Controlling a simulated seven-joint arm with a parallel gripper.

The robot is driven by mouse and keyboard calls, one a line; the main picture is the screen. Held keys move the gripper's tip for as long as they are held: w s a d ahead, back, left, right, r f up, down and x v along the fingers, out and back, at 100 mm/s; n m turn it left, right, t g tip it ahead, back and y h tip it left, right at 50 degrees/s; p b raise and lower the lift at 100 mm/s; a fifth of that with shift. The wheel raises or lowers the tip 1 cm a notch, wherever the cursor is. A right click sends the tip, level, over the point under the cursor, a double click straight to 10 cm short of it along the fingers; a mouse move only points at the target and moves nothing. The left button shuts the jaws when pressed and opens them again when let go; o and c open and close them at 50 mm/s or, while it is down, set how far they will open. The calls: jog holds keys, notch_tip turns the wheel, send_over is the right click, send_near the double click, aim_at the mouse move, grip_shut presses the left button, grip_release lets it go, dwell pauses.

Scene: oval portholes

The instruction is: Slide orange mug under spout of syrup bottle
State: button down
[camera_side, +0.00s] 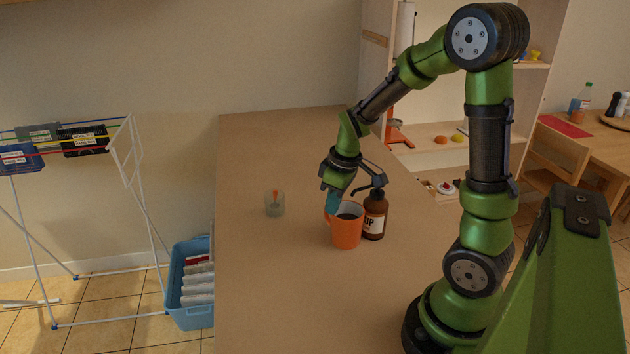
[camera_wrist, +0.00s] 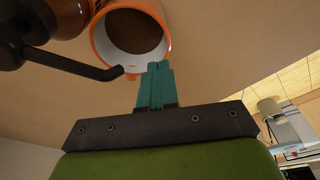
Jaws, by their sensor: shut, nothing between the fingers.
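The orange mug (camera_side: 345,233) stands upright on the table, with a white inside and dark contents. In the wrist view the mug (camera_wrist: 100,38) shows its open top. The brown syrup bottle (camera_side: 375,217) with a black pump stands just right of and behind the mug in the side view. In the wrist view its black spout (camera_wrist: 78,66) points toward the mug, its tip near the mug's rim. My gripper (camera_side: 332,203) is shut and empty, teal fingers together, close beside the mug. In the wrist view the fingertips (camera_wrist: 158,68) are by the rim; contact cannot be told.
A small clear glass (camera_side: 274,204) with something orange in it stands to the left on the table (camera_side: 260,290). The table's left and front areas are clear. A blue crate (camera_side: 188,285) and a drying rack (camera_side: 130,150) stand beyond the left edge.

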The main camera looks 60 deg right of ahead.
jog(key=shift+s+a+f, duration=0.1)
jog(key=shift+s+f, duration=0.25)
jog(key=shift+s, duration=0.15)
jog(key=shift+r, duration=0.7)
jog(key=s+d, duration=0.1)
jog(key=s, duration=1)
jog(key=w+a+r+m+t+y, duration=0.1)
jog(key=w+a+r+m+t, duration=0.1)
jog(key=a+r, duration=0.5)
jog(key=w+a+r+m+t, duration=0.1)
jog(key=a+r+m+t, duration=0.2)
jog(key=a+r, duration=0.4)
jog(key=a, duration=0.3)
jog(key=shift+w+y, duration=0.4)
